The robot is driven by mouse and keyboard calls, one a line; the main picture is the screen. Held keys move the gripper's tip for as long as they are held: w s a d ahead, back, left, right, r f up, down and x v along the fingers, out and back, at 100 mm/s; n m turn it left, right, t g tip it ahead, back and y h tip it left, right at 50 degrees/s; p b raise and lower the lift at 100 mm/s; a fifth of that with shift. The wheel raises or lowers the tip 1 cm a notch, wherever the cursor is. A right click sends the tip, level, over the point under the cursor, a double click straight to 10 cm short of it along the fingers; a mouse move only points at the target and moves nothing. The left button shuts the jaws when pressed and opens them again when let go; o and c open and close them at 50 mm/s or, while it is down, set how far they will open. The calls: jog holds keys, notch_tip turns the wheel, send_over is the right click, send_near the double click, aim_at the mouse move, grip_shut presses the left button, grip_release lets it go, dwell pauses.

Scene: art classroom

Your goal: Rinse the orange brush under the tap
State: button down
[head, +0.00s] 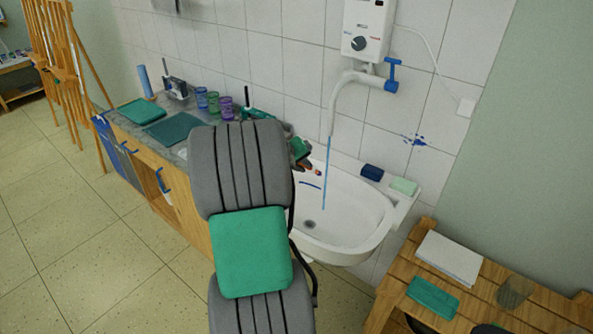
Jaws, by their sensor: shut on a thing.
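My gripper (306,164) is over the left side of the white sink (345,215), with my arm partly in front of it. It is shut on the orange brush (317,171), of which only a small part shows. The tap (345,82) has a white curved spout and a blue handle (392,76). A thin blue stream of water (325,175) falls from the spout into the sink. The brush is just left of the stream; I cannot tell whether they touch. A dark blue streak (311,184) shows in the basin, below the brush.
A dark blue block (372,172) and a pale green block (404,186) lie on the sink's back right rim. Several coloured cups, including a purple cup (226,107), stand on the counter at left. A wooden table (395,292) is at lower right.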

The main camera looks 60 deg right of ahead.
jog(key=shift+s+d, duration=0.2)
jog(key=shift+d, duration=1.2)
jog(key=shift+s+d, duration=0.2)
jog(key=shift+d, duration=1.15)
